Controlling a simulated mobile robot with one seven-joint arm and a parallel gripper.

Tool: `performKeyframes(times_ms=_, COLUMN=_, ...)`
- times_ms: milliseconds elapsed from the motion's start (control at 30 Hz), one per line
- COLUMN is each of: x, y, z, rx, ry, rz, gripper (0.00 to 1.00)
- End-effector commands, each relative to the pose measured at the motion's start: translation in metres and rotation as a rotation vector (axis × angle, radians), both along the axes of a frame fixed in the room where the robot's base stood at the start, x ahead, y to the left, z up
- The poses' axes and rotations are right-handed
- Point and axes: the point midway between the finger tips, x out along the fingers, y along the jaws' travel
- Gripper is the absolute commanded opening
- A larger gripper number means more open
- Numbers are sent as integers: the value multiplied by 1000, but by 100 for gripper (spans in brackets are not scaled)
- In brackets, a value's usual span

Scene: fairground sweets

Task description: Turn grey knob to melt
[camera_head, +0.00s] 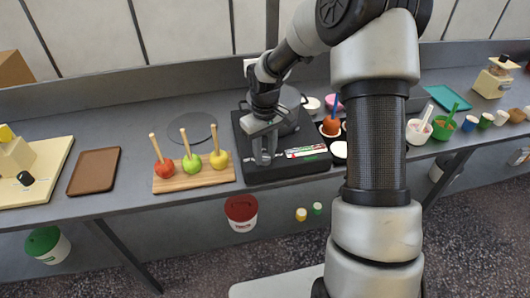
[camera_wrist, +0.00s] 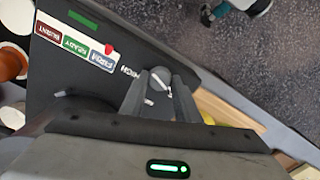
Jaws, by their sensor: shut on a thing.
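The black cooker (camera_head: 312,168) stands at the middle of the counter, with a pot (camera_head: 290,118) on top, partly hidden by my arm. In the wrist view the round grey knob (camera_wrist: 161,77), with white marks on it, sits on the cooker's dark front panel (camera_wrist: 62,72). My gripper (camera_wrist: 161,88) is shut on the knob, one finger on each side. In the head view my gripper (camera_head: 264,158) points down at the left front of the cooker and hides the knob. White lettering beside the knob is partly covered by a finger.
A strip reading BURNT, READY and FIRM (camera_wrist: 75,46) has a red marker near FIRM. A wooden board (camera_head: 205,178) with red, green and yellow apples on sticks stands close left of the cooker. Cups (camera_head: 334,126) stand to its right. A brown tray (camera_head: 94,171) lies further left.

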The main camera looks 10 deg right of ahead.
Motion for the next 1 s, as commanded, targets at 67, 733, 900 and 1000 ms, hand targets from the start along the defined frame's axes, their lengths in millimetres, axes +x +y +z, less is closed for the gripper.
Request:
performKeyframes(times_ms=67, x=0, y=0, z=0, rx=0, ry=0, rz=-5, gripper=7)
performKeyframes(times_ms=733, x=0, y=1, z=-1, rx=-1, ry=-1, rz=-430, gripper=7)
performKeyframes(times_ms=900, x=1, y=1, z=0, rx=1, ry=-2, rz=-592, gripper=7)
performKeyframes(times_ms=1000, x=1, y=1, z=0, rx=0, ry=-2, rz=-687, gripper=7)
